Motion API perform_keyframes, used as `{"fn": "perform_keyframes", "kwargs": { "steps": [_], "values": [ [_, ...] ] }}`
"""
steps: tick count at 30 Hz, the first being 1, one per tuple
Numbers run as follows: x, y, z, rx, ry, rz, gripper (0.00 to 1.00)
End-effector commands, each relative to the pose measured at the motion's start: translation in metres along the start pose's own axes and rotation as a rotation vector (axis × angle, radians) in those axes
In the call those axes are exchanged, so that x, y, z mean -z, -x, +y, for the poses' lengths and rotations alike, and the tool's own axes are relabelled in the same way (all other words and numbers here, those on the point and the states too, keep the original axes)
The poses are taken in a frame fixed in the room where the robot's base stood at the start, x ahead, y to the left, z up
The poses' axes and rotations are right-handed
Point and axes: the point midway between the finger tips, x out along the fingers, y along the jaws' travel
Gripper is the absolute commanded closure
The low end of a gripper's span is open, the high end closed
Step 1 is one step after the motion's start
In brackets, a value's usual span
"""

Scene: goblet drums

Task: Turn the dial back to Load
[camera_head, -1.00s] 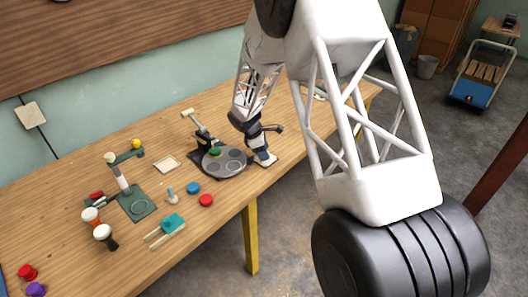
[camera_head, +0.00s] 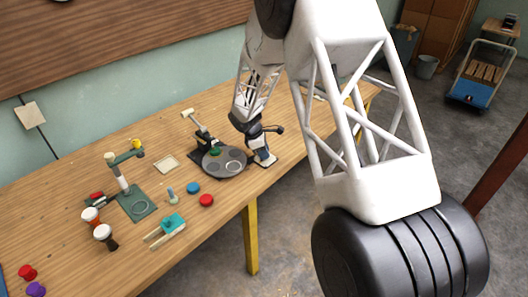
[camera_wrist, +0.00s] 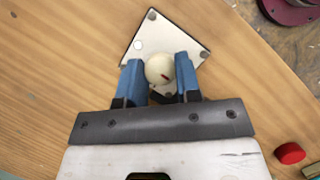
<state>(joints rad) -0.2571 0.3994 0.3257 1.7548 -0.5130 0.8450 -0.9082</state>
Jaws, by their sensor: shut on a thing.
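The dial is a cream round knob (camera_wrist: 158,68) with a short dark red mark, on a pale square plate (camera_wrist: 165,38) that looks like a diamond in the wrist view. The mark points to the lower right there. No lettering is legible on the plate. My gripper (camera_wrist: 160,78) has its blue fingers on both sides of the knob and is shut on it. In the head view the plate (camera_head: 267,161) stands at the table's front edge, right of the grey round turntable (camera_head: 222,172). My gripper (camera_head: 260,145) is over it, with the knob hidden.
A green stand (camera_head: 137,205) is farther left. The table's front edge is close to the plate.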

Motion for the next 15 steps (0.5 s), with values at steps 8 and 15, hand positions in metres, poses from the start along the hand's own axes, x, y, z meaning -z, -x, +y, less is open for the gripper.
{"fn": "perform_keyframes", "kwargs": {
  "steps": [8,15],
  "values": [
    [-0.0002,-0.0004,0.0008,0.044,-0.105,-0.001,0.92],
    [-0.0007,-0.0005,0.002,0.114,-0.274,-0.001,0.92]
  ]
}}
